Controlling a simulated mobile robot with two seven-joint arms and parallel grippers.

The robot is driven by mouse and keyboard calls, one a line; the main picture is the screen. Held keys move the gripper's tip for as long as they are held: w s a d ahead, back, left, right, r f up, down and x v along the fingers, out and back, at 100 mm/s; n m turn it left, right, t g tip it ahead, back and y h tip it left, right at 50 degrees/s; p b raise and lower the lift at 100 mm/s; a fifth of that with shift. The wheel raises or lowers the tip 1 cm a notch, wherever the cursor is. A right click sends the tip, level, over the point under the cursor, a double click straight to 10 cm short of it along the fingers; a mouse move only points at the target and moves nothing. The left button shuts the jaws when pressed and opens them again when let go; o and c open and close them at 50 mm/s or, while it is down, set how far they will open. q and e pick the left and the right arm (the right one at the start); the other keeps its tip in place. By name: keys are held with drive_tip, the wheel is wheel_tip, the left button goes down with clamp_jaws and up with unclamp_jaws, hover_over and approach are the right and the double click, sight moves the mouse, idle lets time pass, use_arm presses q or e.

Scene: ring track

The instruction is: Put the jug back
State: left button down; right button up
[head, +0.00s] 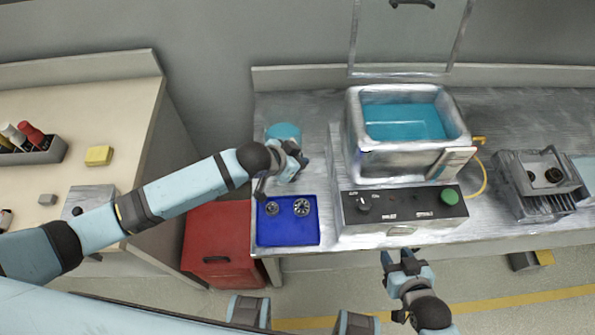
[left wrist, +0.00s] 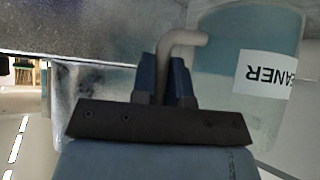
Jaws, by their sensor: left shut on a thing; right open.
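The jug (head: 283,131) is at the back left of the metal bench, its blue-teal top showing past my left gripper (head: 290,160). In the left wrist view the jug (left wrist: 225,70) is translucent with blue-grey liquid and a white label partly reading "CLEANER", upside down. My left gripper (left wrist: 168,80) is shut on the jug's bent pale handle. Whether the jug's base touches the bench is hidden. My right gripper (head: 403,264) is open and empty, in front of the bench's front edge.
A metal bath with blue liquid (head: 361,165) stands right of the jug, above a control box (head: 400,212). A blue tray (head: 287,237) with two round metal parts lies in front of the jug. A metal fixture (head: 537,180) stands right. A red cabinet (head: 214,240) is below left.

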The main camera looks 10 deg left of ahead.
use_arm(q)
drive_tip(key=shift+f, duration=3.05)
drive_tip(key=shift+f, duration=0.1)
drive_tip(key=c, duration=1.1)
unclamp_jaws()
